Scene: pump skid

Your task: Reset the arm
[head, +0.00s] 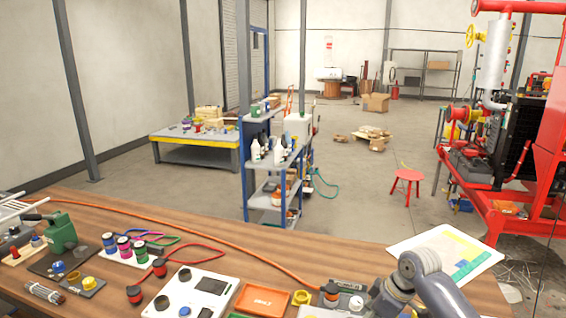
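A grey jointed arm (445,290), which looks like my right arm, enters from the bottom right corner in the head view. It rises to a bent silver joint, then turns down toward the bottom edge, over the front right of the wooden bench. Its end is cut off or too unclear to make out, so I see no fingertips. My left gripper does not show. No object is visibly held.
The wooden bench (225,228) is crowded with a green device (62,232), coloured spools, a white panel (190,294), an orange tray (263,300) and a paper sheet (445,254). An orange cable crosses it. Beyond are a shelf cart (272,166), red stool (407,177) and red skid (490,205).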

